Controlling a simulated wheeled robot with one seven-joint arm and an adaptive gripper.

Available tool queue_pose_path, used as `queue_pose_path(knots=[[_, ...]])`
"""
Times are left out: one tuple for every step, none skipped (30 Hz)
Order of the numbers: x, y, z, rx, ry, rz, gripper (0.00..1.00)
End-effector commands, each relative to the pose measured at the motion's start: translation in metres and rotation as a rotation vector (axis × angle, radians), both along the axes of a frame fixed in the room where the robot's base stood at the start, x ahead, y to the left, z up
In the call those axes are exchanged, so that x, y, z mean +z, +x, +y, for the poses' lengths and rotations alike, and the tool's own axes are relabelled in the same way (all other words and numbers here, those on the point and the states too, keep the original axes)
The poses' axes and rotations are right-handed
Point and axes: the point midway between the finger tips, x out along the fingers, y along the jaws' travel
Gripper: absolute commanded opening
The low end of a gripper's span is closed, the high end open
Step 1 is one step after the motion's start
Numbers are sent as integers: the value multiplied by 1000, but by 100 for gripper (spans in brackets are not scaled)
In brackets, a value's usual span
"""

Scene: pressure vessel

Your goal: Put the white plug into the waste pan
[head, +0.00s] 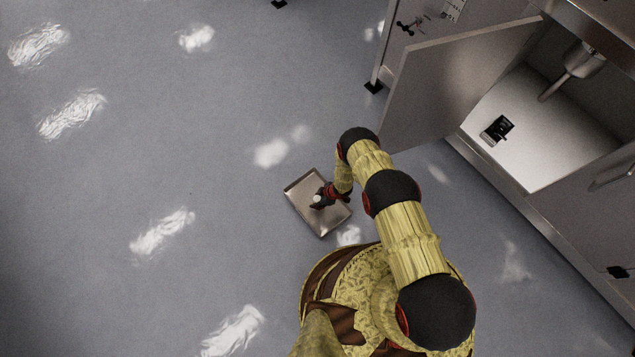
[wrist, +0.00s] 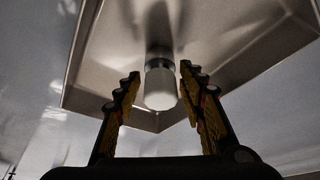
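The white plug (wrist: 161,88) is a small cylinder with a grey band at its far end. In the wrist view it sits between my gripper's two fingers, with a narrow gap on each side. In the head view it is a small white spot (head: 318,198) over the waste pan. The waste pan (head: 304,184) is a shallow metal tray on the floor, and its inside fills much of the wrist view (wrist: 110,70). My gripper (wrist: 159,78) is open, low over the pan. Whether the plug touches the pan's bottom is hard to tell.
An open cabinet door (head: 440,90) stands to the upper right of the pan. Inside the cabinet (head: 545,135) lie a small black object (head: 497,130) and a metal pipe fitting (head: 572,72).

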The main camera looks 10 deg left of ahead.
Motion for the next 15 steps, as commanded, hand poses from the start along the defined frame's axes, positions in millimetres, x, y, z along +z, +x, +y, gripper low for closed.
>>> queue_pose_path(knots=[[0,0,0,0,0,0,45],[0,0,0,0,0,0,47],[0,0,0,0,0,0,48],[0,0,0,0,0,0,48],[0,0,0,0,0,0,48],[0,0,0,0,0,0,48],[0,0,0,0,0,0,48],[0,0,0,0,0,0,48],[0,0,0,0,0,0,48],[0,0,0,0,0,0,48],[0,0,0,0,0,0,48],[1,0,0,0,0,0,48],[2,0,0,0,0,0,48],[3,0,0,0,0,0,48],[7,0,-2,-1,0,1,48]])
